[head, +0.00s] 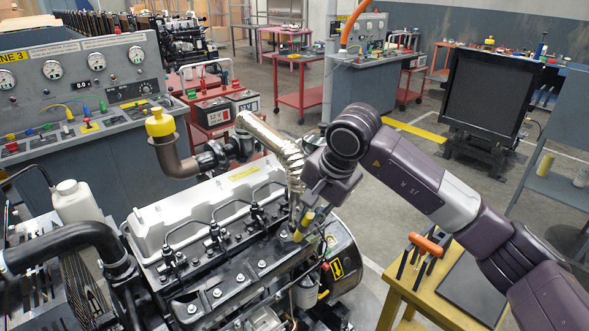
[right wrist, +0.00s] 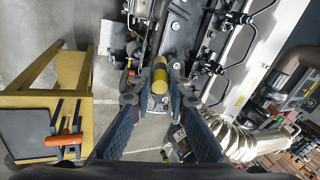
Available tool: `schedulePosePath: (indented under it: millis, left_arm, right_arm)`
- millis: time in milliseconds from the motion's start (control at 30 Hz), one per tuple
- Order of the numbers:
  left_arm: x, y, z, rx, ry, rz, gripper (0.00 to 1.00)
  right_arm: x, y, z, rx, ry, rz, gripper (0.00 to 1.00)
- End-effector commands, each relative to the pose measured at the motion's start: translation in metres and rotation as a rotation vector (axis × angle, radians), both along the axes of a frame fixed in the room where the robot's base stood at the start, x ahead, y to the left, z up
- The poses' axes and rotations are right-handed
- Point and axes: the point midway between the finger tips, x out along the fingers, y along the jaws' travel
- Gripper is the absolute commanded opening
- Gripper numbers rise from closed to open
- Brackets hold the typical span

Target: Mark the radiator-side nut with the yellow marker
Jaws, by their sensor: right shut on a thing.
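My right gripper (head: 308,208) is shut on the yellow marker (head: 304,222), above the far right end of the engine. The marker points down and slightly tilted, its lower end close to the last nut (head: 285,237) of a row along the engine's side. I cannot tell whether its tip touches metal. In the right wrist view the marker (right wrist: 160,75) lies between the two fingers of the gripper (right wrist: 160,88). Several other nuts run toward the front left, including one bolt head (head: 262,264) and another (head: 217,292). My left gripper is not in view.
The engine's silver valve cover (head: 205,207) and a foil-wrapped pipe (head: 270,140) rise beside my right gripper. A black radiator-like panel (head: 490,95) stands at the back right. A yellow tool table (head: 400,283) with an orange-handled tool is at the front right.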

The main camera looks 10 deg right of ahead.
Motion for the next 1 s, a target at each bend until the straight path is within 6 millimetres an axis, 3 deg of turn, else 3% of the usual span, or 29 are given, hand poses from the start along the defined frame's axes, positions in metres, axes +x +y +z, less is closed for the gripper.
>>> schedulePosePath:
  millis: [33,100,300,600,1000]
  left_arm:
    - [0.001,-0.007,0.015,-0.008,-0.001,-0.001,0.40]
    - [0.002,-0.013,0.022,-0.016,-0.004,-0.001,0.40]
    - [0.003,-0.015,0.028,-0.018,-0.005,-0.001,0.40]
    - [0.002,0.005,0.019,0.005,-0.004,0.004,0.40]
    - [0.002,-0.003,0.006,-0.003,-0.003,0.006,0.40]
  right_arm:
    - [0.014,0.009,0.019,0.016,-0.022,-0.049,0.00]
    - [0.031,0.015,0.030,0.031,-0.053,-0.114,0.00]
    - [0.053,0.023,0.041,0.050,-0.101,-0.202,0.00]
    - [0.058,0.024,0.023,0.050,-0.103,-0.208,0.00]
    - [0.065,0.027,-0.009,0.049,-0.103,-0.206,0.00]
